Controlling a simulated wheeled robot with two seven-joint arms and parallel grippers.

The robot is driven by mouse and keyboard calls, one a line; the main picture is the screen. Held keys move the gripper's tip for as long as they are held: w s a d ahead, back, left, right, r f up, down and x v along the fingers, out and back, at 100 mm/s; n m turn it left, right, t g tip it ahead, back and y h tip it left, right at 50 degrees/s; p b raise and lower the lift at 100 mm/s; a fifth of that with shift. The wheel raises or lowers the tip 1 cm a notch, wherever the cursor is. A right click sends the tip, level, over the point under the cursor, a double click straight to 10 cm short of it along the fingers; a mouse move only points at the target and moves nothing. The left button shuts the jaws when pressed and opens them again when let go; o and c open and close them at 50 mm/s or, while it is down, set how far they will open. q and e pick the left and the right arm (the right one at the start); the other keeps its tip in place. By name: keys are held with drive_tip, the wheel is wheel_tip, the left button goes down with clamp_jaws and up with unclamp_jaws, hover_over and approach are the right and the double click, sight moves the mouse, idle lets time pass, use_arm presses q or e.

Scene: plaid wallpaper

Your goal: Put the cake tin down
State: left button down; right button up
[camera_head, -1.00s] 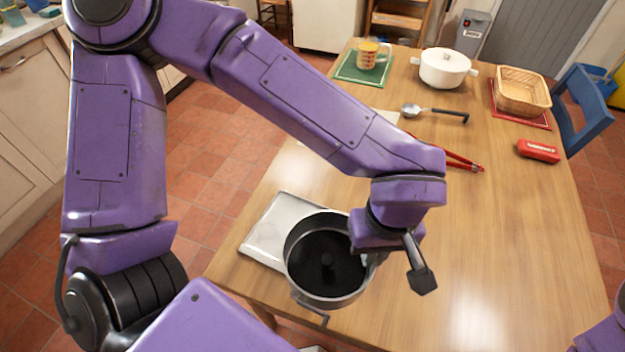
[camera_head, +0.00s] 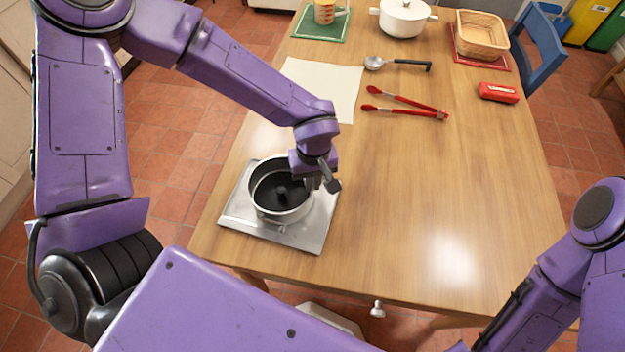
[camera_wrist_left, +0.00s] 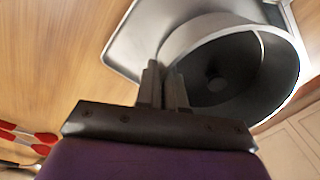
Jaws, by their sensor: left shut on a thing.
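The cake tin (camera_head: 278,190) is a round, dark-lined metal ring tin with a central tube. It is upright over a square silver plate (camera_head: 308,236) at the near left of the table; I cannot tell whether it touches the plate. My left gripper (camera_head: 314,182) is at the tin's right rim and shut on it. In the left wrist view, the fingers (camera_wrist_left: 163,82) pinch the wall of the tin (camera_wrist_left: 222,72), with the silver plate (camera_wrist_left: 128,40) behind. My right arm shows at the right edge, its gripper out of view.
Red tongs (camera_head: 405,110), a ladle (camera_head: 398,64) and a pale cloth (camera_head: 325,85) lie farther back. The table's middle and right front are clear.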

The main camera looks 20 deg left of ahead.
use_arm(q)
drive_tip(key=shift+w+f, duration=0.1)
drive_tip(key=shift+f, duration=0.25)
drive_tip(key=c, duration=1.7)
unclamp_jaws()
drive_tip(key=shift+f, duration=0.1)
drive_tip(key=o, duration=0.5)
drive_tip(key=shift+c, duration=0.2)
wheel_tip(320, 180, up, 12)
drive_tip(key=p, duration=0.1)
drive_tip(key=shift+r, duration=0.2)
drive_tip(key=shift+d, duration=0.1)
